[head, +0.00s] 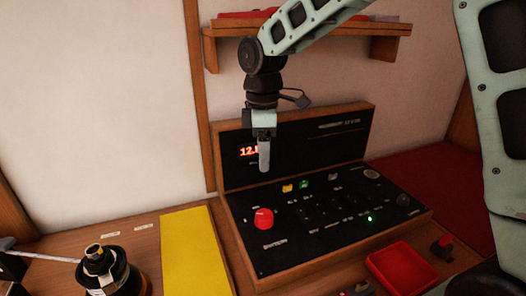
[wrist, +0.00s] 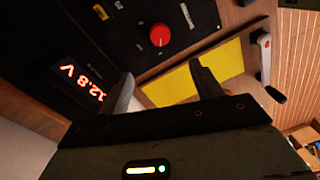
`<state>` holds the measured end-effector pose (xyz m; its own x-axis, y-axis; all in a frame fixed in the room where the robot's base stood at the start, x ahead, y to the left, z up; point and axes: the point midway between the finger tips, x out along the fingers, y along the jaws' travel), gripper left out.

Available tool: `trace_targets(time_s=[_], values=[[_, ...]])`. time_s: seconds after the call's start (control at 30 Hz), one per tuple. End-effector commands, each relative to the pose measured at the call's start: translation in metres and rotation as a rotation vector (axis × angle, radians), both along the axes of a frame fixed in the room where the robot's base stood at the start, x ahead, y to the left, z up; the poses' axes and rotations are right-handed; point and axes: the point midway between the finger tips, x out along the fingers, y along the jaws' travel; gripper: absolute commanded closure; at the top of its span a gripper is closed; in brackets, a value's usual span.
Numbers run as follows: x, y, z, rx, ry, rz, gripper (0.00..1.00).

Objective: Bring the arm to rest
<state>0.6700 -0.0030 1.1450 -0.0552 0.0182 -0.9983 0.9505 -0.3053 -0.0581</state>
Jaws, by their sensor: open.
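My gripper (head: 264,155) hangs from my arm in the head view, fingers pointing down, in front of the upright back panel of a black control console (head: 300,160) in a wooden frame. It partly covers the red digits of the display (head: 246,151). In the wrist view my gripper (wrist: 160,88) shows two fingers apart with nothing between them. There the display (wrist: 80,78) reads 12.8 V. A red knob (head: 263,219) on the console's sloped face lies below the gripper; the wrist view shows this knob (wrist: 159,36) beyond the fingers.
A yellow panel (head: 195,250) lies left of the console. A dark bottle-like object (head: 110,272) stands at the lower left. A red tray (head: 402,268) sits at the front right. A wooden shelf (head: 390,29) is on the wall behind my arm. A lever (wrist: 264,60) shows in the wrist view.

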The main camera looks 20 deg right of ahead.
Motion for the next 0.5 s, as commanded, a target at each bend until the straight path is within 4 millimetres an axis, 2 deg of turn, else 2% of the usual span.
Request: trace_targets(time_s=[0.37, 0.43, 0.5], values=[[0.000, 0.000, 0.000, 0.000, 0.000, 0.000, 0.35], [-0.006, 0.005, 0.000, 0.000, 0.000, -0.007, 0.35], [-0.022, 0.017, 0.000, 0.000, -0.001, -0.028, 0.35]])
